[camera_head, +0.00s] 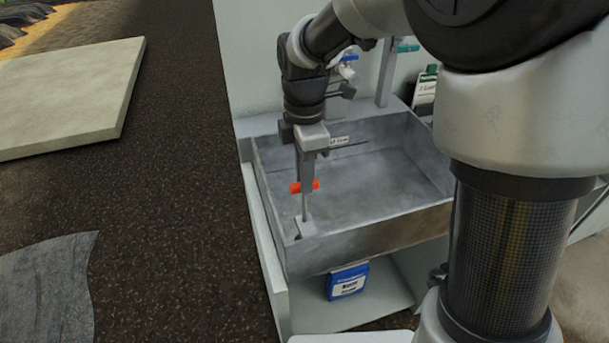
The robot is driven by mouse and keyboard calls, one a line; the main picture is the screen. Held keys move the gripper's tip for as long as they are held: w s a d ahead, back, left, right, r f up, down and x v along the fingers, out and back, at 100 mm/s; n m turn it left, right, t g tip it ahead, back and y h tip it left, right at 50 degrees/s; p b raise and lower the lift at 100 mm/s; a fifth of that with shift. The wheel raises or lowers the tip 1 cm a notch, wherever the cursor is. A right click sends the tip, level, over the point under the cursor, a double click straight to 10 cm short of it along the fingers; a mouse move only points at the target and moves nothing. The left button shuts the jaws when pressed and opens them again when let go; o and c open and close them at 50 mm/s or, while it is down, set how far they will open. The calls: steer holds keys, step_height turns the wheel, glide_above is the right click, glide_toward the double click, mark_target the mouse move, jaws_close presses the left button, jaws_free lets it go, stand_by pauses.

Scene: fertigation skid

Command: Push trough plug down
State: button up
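The trough plug shows as an orange crossbar handle (296,188) on a thin upright rod (305,206), near the front left corner of the grey metal trough (400,222). The rod runs down to a small grey bracket (307,226) at that corner. The plug's lower end is hidden. My gripper (308,186) points straight down from above, with its fingers at the orange handle. Handle ends show on both sides of a finger. The fingers overlap in this view, so I cannot tell whether they grip the handle or only touch it.
A blue container (347,282) stands on the shelf below the trough. Valves with blue (349,58) and green (407,48) handles sit behind it, with a green-and-white labelled container (426,85) at the back right. Dark open ground lies left, with a pale slab (75,90).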

jaws_close()
steer(key=shift+f+b, duration=1.15)
steer(key=shift+f, duration=1.25)
steer(key=shift+r, duration=0.1)
steer(key=o, duration=0.6)
jaws_free()
steer(key=shift+r, duration=0.1)
step_height(320, 180, up, 17)
steer(key=p, duration=0.4)
steer(key=shift+r, duration=0.1)
